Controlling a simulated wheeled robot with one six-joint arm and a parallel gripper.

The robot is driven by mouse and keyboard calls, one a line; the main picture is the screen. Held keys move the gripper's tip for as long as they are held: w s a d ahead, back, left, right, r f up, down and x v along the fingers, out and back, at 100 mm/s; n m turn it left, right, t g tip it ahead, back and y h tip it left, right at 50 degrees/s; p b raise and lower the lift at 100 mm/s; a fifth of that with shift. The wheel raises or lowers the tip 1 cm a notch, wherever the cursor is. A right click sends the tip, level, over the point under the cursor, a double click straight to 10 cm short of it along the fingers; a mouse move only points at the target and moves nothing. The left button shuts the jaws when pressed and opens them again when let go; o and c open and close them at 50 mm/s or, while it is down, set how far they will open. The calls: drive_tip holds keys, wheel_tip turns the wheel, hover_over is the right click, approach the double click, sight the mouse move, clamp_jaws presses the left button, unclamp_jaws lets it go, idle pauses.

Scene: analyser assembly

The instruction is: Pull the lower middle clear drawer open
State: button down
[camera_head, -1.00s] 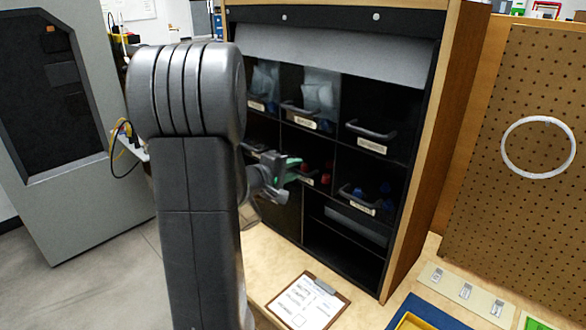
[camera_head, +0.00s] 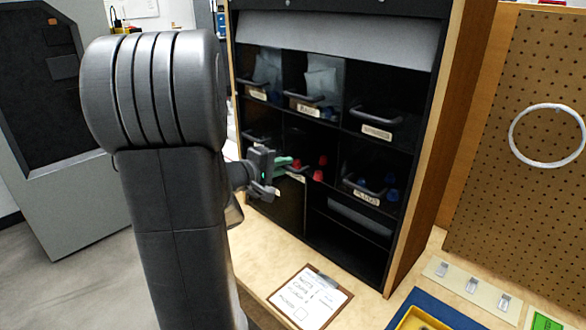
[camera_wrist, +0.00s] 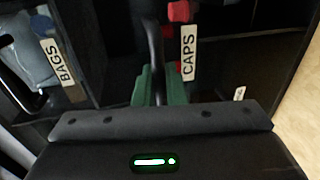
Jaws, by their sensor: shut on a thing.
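The lower middle clear drawer (camera_head: 297,177) carries a CAPS label (camera_wrist: 189,52) and holds red caps (camera_head: 322,161). It sits out from the cabinet front by some distance. Its dark handle (camera_wrist: 154,45) shows in the wrist view, running between the green fingers. My gripper (camera_head: 289,162) is shut on this handle. The green fingertips also show in the wrist view (camera_wrist: 160,86), one on each side of the handle. The wrist housing hides the bottom of the wrist view.
The black cabinet (camera_head: 336,240) holds other handled drawers, among them the BAGS drawer (camera_wrist: 66,62) above and a drawer with blue parts (camera_head: 367,197) at right. A clipboard (camera_head: 311,297) lies on the bench below. A pegboard (camera_head: 500,200) with a white ring stands right.

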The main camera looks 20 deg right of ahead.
drive_tip(key=f+b+v, duration=0.2)
drive_tip(key=b+v, duration=0.2)
drive_tip(key=v, duration=0.7)
drive_tip(key=shift+s+a+f, duration=0.2)
drive_tip(key=shift+s+a, duration=0.05)
drive_tip(key=shift+a, duration=0.2)
drive_tip(key=c, duration=1.6)
unclamp_jaws()
drive_tip(key=shift+c, duration=0.2)
drive_tip(key=v, duration=1.3)
drive_tip(key=shift+a+r+b, duration=0.15)
drive_tip(key=shift+a+b, duration=0.2)
drive_tip(key=shift+b, duration=0.1)
drive_tip(key=x, duration=1.3)
drive_tip(key=shift+d, duration=0.2)
